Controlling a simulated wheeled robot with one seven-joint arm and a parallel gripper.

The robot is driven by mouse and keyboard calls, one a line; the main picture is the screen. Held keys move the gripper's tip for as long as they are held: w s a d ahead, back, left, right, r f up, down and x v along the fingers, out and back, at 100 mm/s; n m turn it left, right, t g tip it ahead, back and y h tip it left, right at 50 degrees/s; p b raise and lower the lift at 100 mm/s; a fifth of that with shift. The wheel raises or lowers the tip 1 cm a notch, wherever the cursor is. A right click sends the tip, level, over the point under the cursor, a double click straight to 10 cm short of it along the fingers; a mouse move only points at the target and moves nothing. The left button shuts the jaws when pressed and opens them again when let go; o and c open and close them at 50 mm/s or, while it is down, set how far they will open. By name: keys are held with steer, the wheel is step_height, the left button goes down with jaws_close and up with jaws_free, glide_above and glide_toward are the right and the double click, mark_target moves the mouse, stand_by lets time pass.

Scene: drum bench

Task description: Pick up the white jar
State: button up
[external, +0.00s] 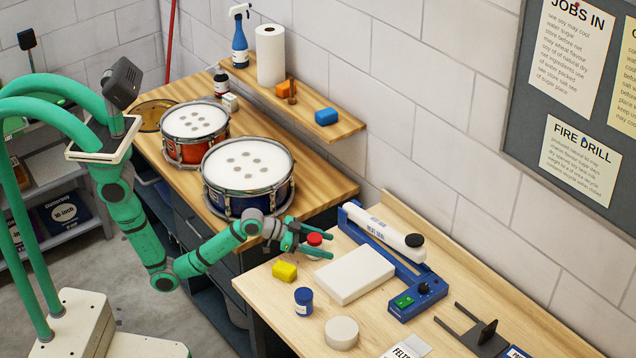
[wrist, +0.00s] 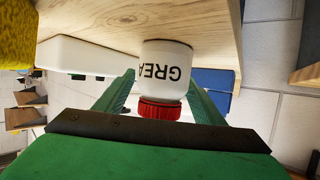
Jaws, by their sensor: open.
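The white jar with a red lid (external: 314,239) stands on the light wooden bench, near the back-left end. In the wrist view, which looks upside down, the white jar (wrist: 167,60) shows dark letters reading "GREA" and its red lid. My gripper (external: 311,239) is open at the jar, with one green finger on each side. In the wrist view the fingers of my gripper (wrist: 160,85) flank the jar near its lid, with visible gaps. In the external view the fingers and lid hide most of the jar's body.
A blue jar (external: 303,301) and a white disc (external: 341,333) stand nearer the front edge. A blue sealer (external: 420,285) is to the right. A blue drum (external: 248,178) stands behind my wrist.

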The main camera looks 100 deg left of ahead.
steer(key=shift+w+a+f, duration=0.15)
steer(key=shift+w+a, duration=0.1)
steer(key=shift+d, duration=0.1)
steer(key=shift+d, duration=0.1)
steer(key=c, duration=1.2)
steer(key=shift+o, duration=0.2)
